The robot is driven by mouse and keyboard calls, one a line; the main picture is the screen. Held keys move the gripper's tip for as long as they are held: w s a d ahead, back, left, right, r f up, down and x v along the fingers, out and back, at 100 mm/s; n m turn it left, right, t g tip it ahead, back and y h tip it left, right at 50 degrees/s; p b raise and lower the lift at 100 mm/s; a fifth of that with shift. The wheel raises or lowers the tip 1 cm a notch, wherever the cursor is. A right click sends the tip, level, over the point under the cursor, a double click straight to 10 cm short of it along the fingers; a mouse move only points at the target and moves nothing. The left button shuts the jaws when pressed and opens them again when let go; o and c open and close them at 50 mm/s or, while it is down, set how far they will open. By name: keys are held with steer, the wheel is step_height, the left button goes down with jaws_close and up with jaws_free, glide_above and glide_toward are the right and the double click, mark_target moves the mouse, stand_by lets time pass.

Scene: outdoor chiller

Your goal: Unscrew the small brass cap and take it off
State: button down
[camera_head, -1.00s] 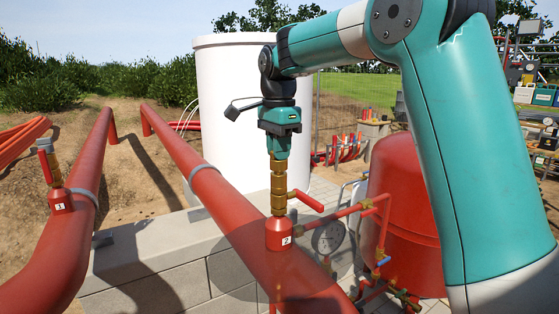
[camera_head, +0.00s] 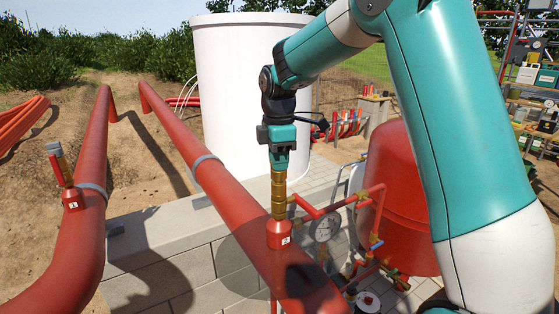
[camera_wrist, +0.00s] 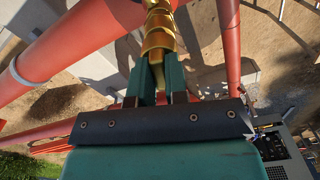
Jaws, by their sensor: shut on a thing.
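My gripper (camera_head: 279,165) points straight down above the red stub marked 2 (camera_head: 279,234) on the right-hand red pipe. Its jaws are shut on the small brass cap (camera_head: 279,174) at the top of an upright brass valve fitting (camera_head: 279,203). In the wrist view the green jaws (camera_wrist: 158,82) close around the brass at the near end of the fitting (camera_wrist: 160,22). The jaws hide much of the cap. I see no clear gap between cap and fitting, and cannot tell how loose the cap is.
A red-handled valve (camera_head: 67,172) stands on the left pipe's stub marked 1 (camera_head: 73,200). A round gauge (camera_head: 323,229), thin red piping and a red tank (camera_head: 398,190) stand close on the right. A white tank (camera_head: 245,90) stands behind. A low block wall (camera_head: 170,250) runs beneath.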

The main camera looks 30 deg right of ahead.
steer(key=shift+n, duration=1.5)
steer(key=shift+r+p, duration=0.25)
steer(key=shift+p, duration=0.1)
steer(key=shift+r, duration=0.25)
steer(key=shift+r+p, duration=0.2)
steer(key=shift+p, duration=0.1)
steer(key=shift+r, duration=1.95)
steer(key=c, duration=1.8)
jaws_free()
jaws_close()
